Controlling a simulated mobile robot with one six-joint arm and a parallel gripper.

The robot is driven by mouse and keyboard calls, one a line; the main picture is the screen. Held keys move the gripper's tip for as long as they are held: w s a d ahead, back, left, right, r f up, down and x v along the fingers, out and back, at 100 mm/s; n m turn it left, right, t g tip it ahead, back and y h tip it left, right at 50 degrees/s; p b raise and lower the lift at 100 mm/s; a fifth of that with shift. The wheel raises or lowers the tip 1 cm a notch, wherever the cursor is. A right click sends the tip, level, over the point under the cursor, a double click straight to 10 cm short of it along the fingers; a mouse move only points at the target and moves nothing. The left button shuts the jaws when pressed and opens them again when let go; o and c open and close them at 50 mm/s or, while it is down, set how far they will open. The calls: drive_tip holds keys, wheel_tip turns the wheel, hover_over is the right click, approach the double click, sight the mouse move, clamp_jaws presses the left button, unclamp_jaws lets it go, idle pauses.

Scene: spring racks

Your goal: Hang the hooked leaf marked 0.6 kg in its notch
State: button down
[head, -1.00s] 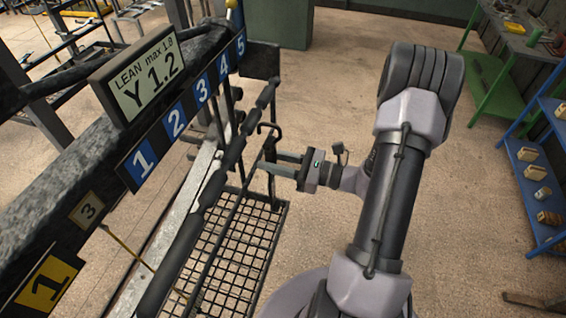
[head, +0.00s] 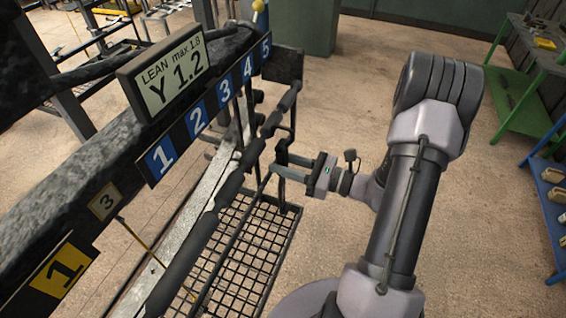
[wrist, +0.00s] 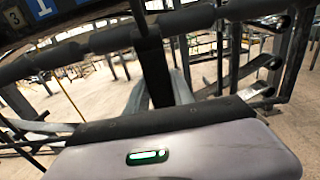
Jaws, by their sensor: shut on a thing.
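My gripper (head: 279,167) is shut on a dark hooked leaf (head: 283,150), held upright beside the rack's black padded bar (head: 229,187). The leaf's hook is hard to make out against the bar, and I cannot tell whether they touch. No weight mark is readable on the leaf. In the wrist view a dark upright strip (wrist: 155,68), likely the leaf, rises in front of my gripper's body up to the bar. The rack's blue number plates 1 to 5 (head: 197,119) run along the beam. The notches themselves are not clear.
A display (head: 167,73) reading "LEAN max 1.8, Y 1.2" sits on the beam. A yellow plate 1 (head: 61,270) and a small plate 3 (head: 104,202) are nearer. A wire-mesh basket (head: 240,265) lies below. Green (head: 530,120) and blue shelving stand right, with open floor between.

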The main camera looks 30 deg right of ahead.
drive_tip(key=shift+w, duration=0.1)
drive_tip(key=shift+x, duration=2.15)
drive_tip(key=shift+f+b, duration=0.1)
drive_tip(key=shift+b, duration=0.45)
